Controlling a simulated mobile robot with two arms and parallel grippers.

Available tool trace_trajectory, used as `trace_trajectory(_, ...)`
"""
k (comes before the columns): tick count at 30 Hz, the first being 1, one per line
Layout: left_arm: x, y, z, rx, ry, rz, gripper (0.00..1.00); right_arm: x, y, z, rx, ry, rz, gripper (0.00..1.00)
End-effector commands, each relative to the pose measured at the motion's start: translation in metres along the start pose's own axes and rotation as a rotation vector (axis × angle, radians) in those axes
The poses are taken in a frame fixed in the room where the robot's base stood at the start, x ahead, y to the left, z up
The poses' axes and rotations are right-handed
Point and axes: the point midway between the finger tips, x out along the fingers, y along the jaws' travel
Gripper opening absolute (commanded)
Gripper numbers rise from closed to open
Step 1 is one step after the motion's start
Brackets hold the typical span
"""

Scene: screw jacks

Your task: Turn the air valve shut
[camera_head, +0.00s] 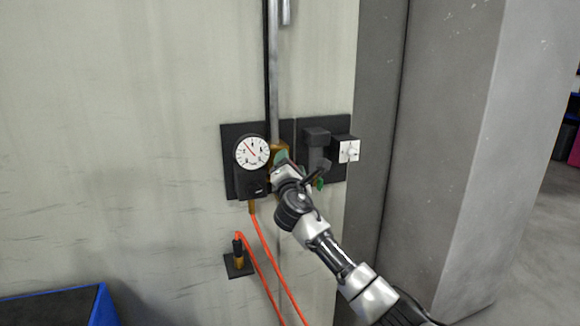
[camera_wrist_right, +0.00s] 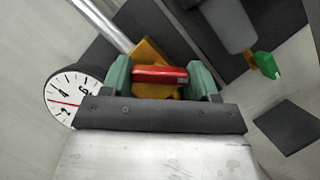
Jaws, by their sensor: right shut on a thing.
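The red valve handle (camera_wrist_right: 160,75) lies across the picture in the right wrist view, in front of the brass valve body (camera_wrist_right: 148,52). My right gripper (camera_wrist_right: 162,82) is shut on the handle, with a green finger at each of its ends. In the head view the right gripper (camera_head: 281,160) is at the brass valve (camera_head: 279,147) below the metal pipe; there the gripper hides the handle. A round white pressure gauge (camera_head: 252,152) sits just left of the valve and also shows in the wrist view (camera_wrist_right: 72,100). My left gripper is not in view.
A vertical pipe (camera_head: 274,80) runs above the valve. Right of it are a dark device (camera_head: 317,138) with a green tip (camera_wrist_right: 265,66) and a white dial (camera_head: 349,151). An orange hose (camera_head: 262,240) hangs below the gauge. A grey pillar (camera_head: 440,150) stands at right.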

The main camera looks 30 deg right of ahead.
Motion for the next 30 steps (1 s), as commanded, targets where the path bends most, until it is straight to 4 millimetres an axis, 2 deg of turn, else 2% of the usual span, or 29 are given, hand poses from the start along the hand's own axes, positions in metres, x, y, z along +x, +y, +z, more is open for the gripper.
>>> trace_trajectory(18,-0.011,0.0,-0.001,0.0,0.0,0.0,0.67,0.0,0.002,0.0,0.506,0.001,-0.211,0.36)
trace_trajectory(30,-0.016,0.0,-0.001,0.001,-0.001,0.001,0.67,0.0,0.002,0.0,0.669,0.001,-0.279,0.36)
